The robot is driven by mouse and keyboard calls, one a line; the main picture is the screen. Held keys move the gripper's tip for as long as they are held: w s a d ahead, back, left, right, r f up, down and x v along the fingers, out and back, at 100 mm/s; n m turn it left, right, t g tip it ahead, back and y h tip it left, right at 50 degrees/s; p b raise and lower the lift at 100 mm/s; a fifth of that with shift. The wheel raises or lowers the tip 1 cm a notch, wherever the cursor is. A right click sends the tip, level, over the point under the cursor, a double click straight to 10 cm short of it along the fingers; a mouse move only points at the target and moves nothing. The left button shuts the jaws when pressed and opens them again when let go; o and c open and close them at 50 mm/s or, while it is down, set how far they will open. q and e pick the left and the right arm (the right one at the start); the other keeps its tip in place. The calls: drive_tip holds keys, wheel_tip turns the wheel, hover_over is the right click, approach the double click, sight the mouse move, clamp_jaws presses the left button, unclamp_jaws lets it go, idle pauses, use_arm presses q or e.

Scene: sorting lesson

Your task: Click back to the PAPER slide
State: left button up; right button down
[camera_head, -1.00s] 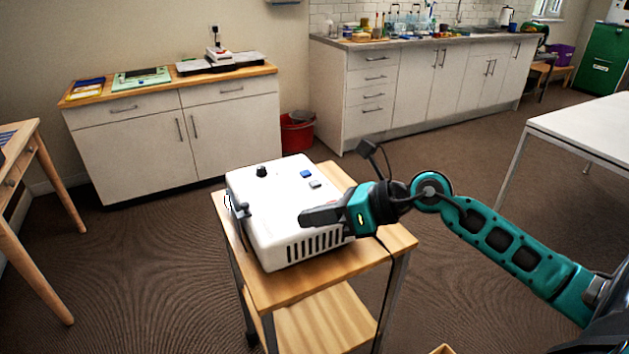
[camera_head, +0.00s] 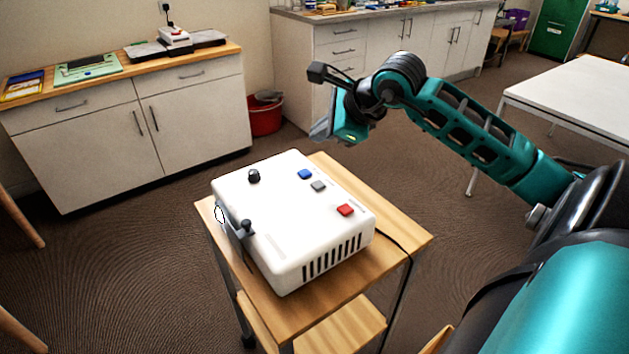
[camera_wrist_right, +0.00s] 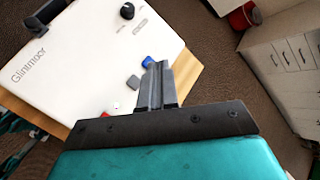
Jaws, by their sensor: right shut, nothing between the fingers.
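The white projector (camera_head: 270,195) sits on a small wooden trolley (camera_head: 400,245). On its top are a blue button (camera_head: 305,174), a grey button (camera_head: 319,186), a red button (camera_head: 345,210) and a black knob (camera_head: 254,176). My right gripper (camera_head: 322,130) is shut and empty, raised beyond the projector's far right edge, apart from the buttons. In the right wrist view the shut fingers (camera_wrist_right: 157,75) appear beside the blue button (camera_wrist_right: 147,61) and the grey button (camera_wrist_right: 133,82). No slide picture shows. My left gripper is out of view.
A black lever (camera_head: 244,229) stands out at the projector's left side. A dark cable runs down the trolley's right side. A low cabinet (camera_head: 190,115), a red bucket (camera_head: 265,116) and a white table (camera_head: 580,95) stand farther off.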

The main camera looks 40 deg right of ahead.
drive_tip(key=shift+f, duration=0.7)
drive_tip(key=b, duration=0.5)
hover_over(321, 186)
wheel_tip(321, 186, down, 7)
drive_tip(key=shift+r, duration=0.1)
drive_tip(key=shift+f, duration=0.4)
use_arm(q)
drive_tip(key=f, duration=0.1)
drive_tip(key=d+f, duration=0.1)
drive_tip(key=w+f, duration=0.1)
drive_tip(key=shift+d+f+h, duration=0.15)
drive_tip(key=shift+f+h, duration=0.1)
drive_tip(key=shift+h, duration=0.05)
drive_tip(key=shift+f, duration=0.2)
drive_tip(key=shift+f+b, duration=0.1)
drive_tip(key=shift+b, duration=0.3)
use_arm(e)
drive_tip(key=shift+f, duration=0.1)
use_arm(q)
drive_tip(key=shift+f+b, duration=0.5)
use_arm(e)
drive_tip(key=shift+f, duration=0.3)
